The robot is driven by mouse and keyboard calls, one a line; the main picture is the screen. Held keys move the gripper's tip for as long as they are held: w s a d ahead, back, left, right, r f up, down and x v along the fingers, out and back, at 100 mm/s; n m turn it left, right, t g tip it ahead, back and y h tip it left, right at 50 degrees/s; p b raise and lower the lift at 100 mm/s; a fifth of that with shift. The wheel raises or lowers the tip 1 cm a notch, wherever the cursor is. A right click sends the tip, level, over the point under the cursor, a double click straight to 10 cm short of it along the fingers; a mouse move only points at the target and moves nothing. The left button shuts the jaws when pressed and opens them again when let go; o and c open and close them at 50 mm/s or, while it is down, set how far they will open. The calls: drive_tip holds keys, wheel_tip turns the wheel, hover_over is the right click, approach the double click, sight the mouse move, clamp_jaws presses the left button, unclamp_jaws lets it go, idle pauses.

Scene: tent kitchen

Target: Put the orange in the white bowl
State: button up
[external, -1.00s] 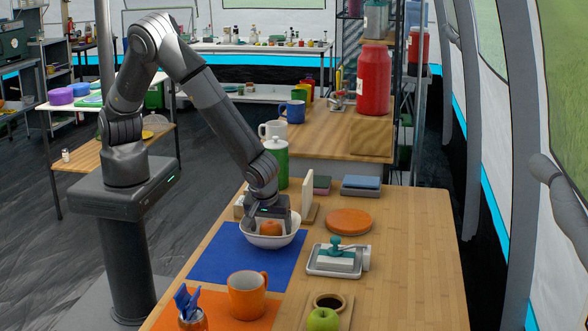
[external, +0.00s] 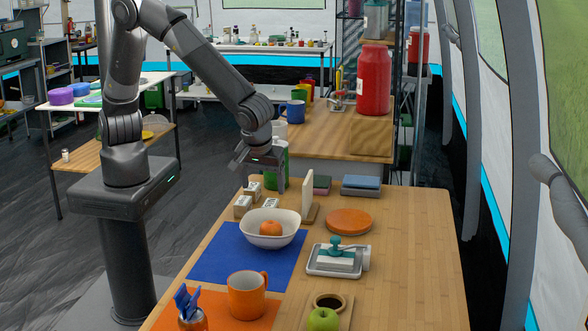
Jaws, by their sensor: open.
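The orange (external: 270,229) rests inside the white bowl (external: 258,239). The bowl stands upright at the far edge of a blue mat (external: 229,262) on the wooden table. My gripper (external: 259,178) is open and empty, above and behind the bowl, clear of the orange. Its fingers show in front of a green canister, which the arm partly hides.
Small white-fronted boxes (external: 243,206) and an upright board (external: 307,194) stand behind the bowl. A round orange board (external: 349,221) and a tray with a teal-handled press (external: 337,259) are to the right. An orange mug (external: 247,294) and green apple (external: 323,319) are in front.

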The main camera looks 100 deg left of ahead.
drive_tip(key=s+a+r+m+t+h, duration=0.1)
drive_tip(key=s+a+r+m+h, duration=0.1)
drive_tip(key=s+a+r+m, duration=0.4)
drive_tip(key=s+a+r+m+t+h, duration=0.15)
drive_tip(key=s+a+r, duration=0.25)
drive_tip(key=r, duration=0.4)
drive_tip(key=s+a+r+m+t, duration=0.1)
drive_tip(key=s+a+r+m, duration=0.1)
drive_tip(key=s, duration=0.5)
drive_tip(key=s+a+r+m+t, duration=0.2)
drive_tip(key=s+r+m, duration=0.2)
drive_tip(key=s+m, duration=0.3)
drive_tip(key=shift+a+r, duration=0.15)
drive_tip(key=shift+a, duration=0.15)
